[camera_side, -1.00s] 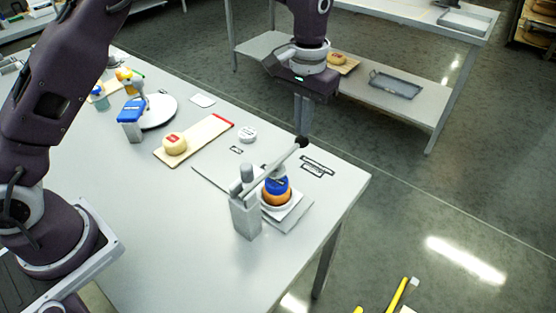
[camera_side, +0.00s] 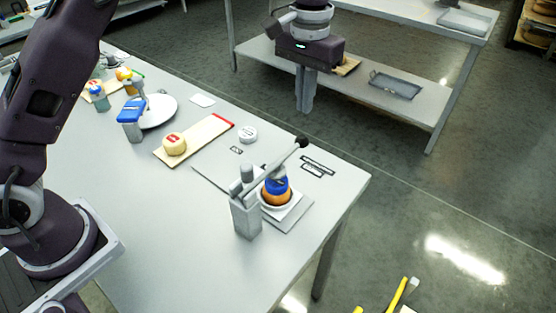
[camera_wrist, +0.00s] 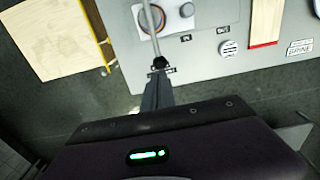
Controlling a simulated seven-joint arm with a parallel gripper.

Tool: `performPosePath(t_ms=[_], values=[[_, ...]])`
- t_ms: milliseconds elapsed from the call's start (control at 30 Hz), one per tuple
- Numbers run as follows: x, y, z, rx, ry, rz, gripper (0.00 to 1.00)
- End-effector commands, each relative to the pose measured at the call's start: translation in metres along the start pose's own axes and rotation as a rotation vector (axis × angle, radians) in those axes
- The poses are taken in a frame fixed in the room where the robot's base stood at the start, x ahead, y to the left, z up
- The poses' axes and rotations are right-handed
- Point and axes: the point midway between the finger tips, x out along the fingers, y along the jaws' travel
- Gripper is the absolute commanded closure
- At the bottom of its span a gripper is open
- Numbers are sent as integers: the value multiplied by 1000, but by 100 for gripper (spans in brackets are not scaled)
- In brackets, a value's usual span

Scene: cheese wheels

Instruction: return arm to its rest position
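My gripper (camera_side: 306,92) hangs above and behind the far edge of the table in the side view, clear of the lever press. Its two fingers are close together with nothing between them. They also show as a dark wedge in the wrist view (camera_wrist: 156,92), just below the lever's black knob in the picture. The lever press (camera_side: 246,214) stands near the table's right corner. Its lever (camera_side: 280,160) slants up to a black knob. An orange cheese with a blue top (camera_side: 276,190) sits in the press on a white base.
A wooden board (camera_side: 205,138) holds a pale cheese wheel (camera_side: 174,144). A white lid-like disc (camera_side: 247,134), a blue-topped container (camera_side: 132,118) and a white round plate (camera_side: 160,110) stand on the table. A shelf unit (camera_side: 425,105) with a grey tray stands behind my gripper.

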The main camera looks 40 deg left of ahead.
Motion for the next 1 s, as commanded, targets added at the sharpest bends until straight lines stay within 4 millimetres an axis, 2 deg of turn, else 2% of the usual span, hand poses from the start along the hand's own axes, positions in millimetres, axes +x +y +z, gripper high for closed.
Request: performPosePath(t_ms=[233,267,367,467,500,567,633,700,800,900,1000], values=[[-2,-1,1,-1,2,1,100],[-6,-3,2,-3,7,3,100],[-38,-19,21,-14,49,22,100],[-83,-46,66,-24,126,50,100],[-98,-57,89,-26,161,58,100],[-114,-72,126,-26,216,64,100],[-123,-86,173,-22,284,64,100],[-120,-97,219,-16,347,55,100],[-103,-107,269,-9,422,32,100],[-84,-112,299,-4,469,12,100],[-74,-113,311,-1,492,1,100]])
